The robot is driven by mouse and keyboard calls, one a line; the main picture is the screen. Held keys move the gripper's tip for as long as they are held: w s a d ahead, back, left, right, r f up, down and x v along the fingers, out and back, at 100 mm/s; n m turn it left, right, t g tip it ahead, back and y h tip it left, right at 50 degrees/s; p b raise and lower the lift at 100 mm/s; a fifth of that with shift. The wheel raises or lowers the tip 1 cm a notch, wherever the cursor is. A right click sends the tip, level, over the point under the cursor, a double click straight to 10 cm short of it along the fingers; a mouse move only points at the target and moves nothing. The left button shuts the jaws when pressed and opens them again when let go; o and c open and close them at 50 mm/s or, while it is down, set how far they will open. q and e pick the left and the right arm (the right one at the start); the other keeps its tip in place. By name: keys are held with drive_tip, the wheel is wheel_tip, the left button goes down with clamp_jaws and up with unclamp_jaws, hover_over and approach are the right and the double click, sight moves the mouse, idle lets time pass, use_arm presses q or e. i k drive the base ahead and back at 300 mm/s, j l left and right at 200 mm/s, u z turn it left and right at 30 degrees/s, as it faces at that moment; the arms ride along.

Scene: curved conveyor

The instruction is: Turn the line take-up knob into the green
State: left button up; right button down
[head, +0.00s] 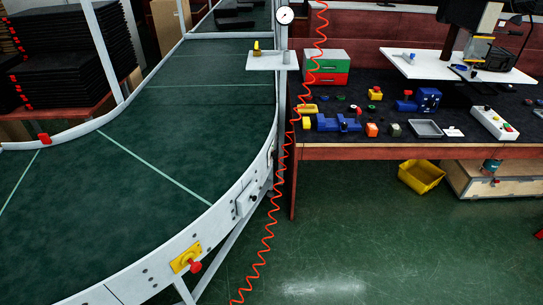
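A small black knob (253,199) sits on a pale plate (244,203) on the outer side rail of the curved conveyor (170,130). It may be the take-up knob, but no label is legible. A round white dial gauge (285,15) stands on a post at the top middle; its green zone and needle are too small to read. A red mushroom-shaped button (195,266) on a yellow plate is lower on the same rail. Neither of my grippers is in view.
A coiled red hose (284,160) hangs beside the rail. A small shelf (265,62) on the post holds a yellow-black item. The workbench (470,152) at right carries several blocks and trays. A yellow bin (421,176) lies beneath it. Green floor in front is clear.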

sight(275, 155)
drive_tip(key=i+l, duration=0.8)
drive_tip(key=l, duration=0.25)
drive_tip(key=i+l+u, duration=0.1)
drive_tip(key=i+l, duration=0.35)
